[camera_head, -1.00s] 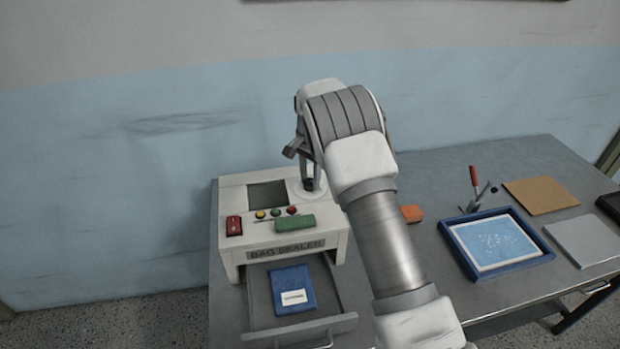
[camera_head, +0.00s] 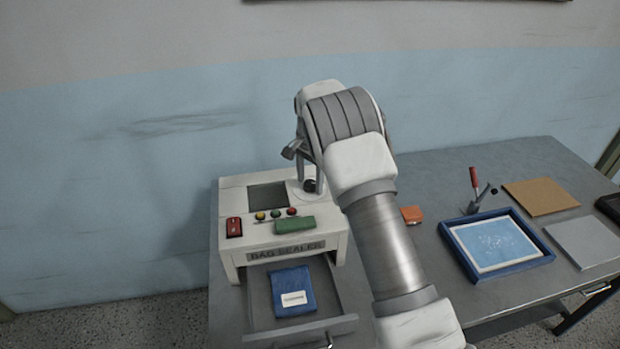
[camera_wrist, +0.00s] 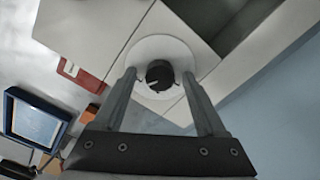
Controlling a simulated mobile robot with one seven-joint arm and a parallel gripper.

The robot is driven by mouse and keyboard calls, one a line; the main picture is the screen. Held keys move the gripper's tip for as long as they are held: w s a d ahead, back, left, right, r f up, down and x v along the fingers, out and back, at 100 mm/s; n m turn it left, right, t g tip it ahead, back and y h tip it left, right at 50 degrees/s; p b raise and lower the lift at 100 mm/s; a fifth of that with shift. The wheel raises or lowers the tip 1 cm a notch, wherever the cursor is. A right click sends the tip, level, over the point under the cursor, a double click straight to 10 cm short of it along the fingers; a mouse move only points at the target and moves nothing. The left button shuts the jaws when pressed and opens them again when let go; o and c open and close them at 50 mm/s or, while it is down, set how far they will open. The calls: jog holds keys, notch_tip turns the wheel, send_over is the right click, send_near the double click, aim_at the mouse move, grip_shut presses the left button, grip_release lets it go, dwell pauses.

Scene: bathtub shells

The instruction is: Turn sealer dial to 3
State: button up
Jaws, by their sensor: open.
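The bag sealer (camera_head: 235,205) is a white machine on the left of the grey table. Its dial (camera_wrist: 159,75) is a black knob with a light pointer mark on a round white plate (camera_wrist: 160,48), seen in the wrist view. In the head view the dial (camera_head: 310,185) is a small dark shape, partly hidden by my arm. My gripper (camera_wrist: 160,78) is open, with one finger on each side of the dial and a visible gap to each finger in the picture. I cannot read the numbers on the plate or tell how deep the fingertips reach.
Below the sealer, a drawer (camera_head: 340,325) is open with a blue packet (camera_head: 292,290) in it. A green block (camera_head: 294,225) and a red switch (camera_head: 234,227) sit on the sealer. A blue-framed tray (camera_head: 545,255) and an orange block (camera_head: 411,214) lie to the right.

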aim_at(310, 182)
jog(key=shift+r, duration=0.1)
notch_tip(310, 182, up, 17)
dwell(0.4)
jog(key=shift+r, duration=0.15)
jog(key=s+d+r+n+t+y, duration=0.1)
jog(key=s+d+r+n, duration=0.1)
jog(key=s+d+r, duration=0.45)
jog(key=s+d+r+n+t, duration=0.25)
jog(key=s+r, duration=0.45)
jog(key=s, duration=0.4)
jog(key=s+d+f+n, duration=0.1)
jog(key=s+f, duration=0.1)
jog(key=s, duration=0.5)
jog(key=s+d+f+n+t, duration=0.1)
jog(key=s+f+n, duration=0.1)
jog(key=s, duration=0.5)
jog(key=s+d+f+n+t+h, duration=0.1)
jog(key=s+d+f, duration=0.1)
jog(key=s, duration=0.5)
jog(key=shift+s+f, duration=0.3)
jog(key=shift+f, duration=0.05)
